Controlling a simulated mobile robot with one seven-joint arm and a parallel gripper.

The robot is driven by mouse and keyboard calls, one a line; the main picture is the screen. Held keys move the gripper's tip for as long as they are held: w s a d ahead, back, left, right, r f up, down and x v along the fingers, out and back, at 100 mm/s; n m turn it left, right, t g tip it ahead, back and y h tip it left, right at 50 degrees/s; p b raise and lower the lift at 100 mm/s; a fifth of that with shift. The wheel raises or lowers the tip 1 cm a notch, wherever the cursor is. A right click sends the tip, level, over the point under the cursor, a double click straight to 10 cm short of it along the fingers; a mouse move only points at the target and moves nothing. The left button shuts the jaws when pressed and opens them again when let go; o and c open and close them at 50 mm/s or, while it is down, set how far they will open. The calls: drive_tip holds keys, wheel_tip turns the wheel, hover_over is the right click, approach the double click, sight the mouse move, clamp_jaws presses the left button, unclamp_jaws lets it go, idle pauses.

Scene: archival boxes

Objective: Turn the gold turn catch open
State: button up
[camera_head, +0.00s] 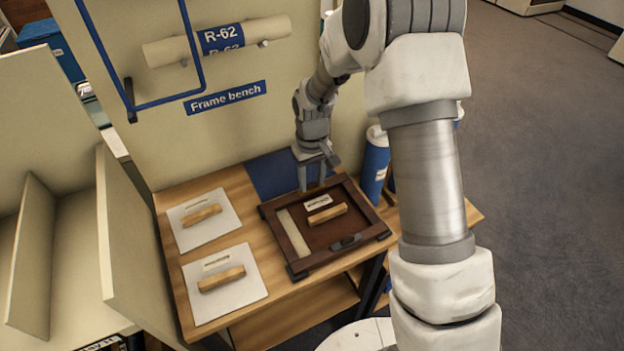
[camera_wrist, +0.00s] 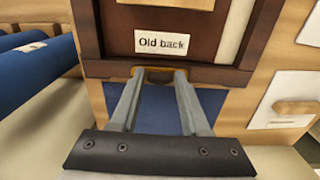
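A dark wooden frame (camera_head: 341,249) lies on the bench, with a label reading "Old back" on its brown panel (camera_wrist: 210,46) in the wrist view. The gold turn catch (camera_wrist: 158,73) shows as a small gold piece at the frame's edge. My gripper (camera_wrist: 160,78) has its two fingers apart, with the fingertips at the catch and part of the gold visible between them. Whether the fingers touch it is unclear. In the head view my gripper (camera_head: 315,184) points down at the frame's far edge, and the catch is hidden there.
A wooden handle (camera_head: 327,213), a pale strip (camera_head: 293,232) and a dark oval handle (camera_head: 345,242) are on the frame. Two white boards (camera_head: 203,220) (camera_head: 224,284) with wooden handles lie to its left. A blue mat (camera_head: 268,177) lies behind it; a blue cylinder (camera_head: 374,165) stands right.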

sight(312, 183)
drive_tip(key=o, duration=0.3)
wheel_tip(312, 183, up, 17)
drive_tip(key=p, duration=0.1)
drive_tip(key=shift+r+p, duration=0.2)
drive_tip(key=shift+p, duration=0.2)
idle(0.4)
drive_tip(key=s+d+r+m+t, duration=0.25)
drive_tip(key=s+d+r, duration=0.35)
drive_tip(key=s+r, duration=0.5)
drive_tip(key=s+d+r+m+t, duration=0.1)
drive_tip(key=s+d, duration=0.1)
drive_tip(key=s, duration=0.5)
drive_tip(key=s+d+r+m+t+p, duration=0.1)
drive_tip(key=s+t, duration=0.1)
drive_tip(key=s, duration=0.4)
drive_tip(key=shift+s+d, duration=0.35)
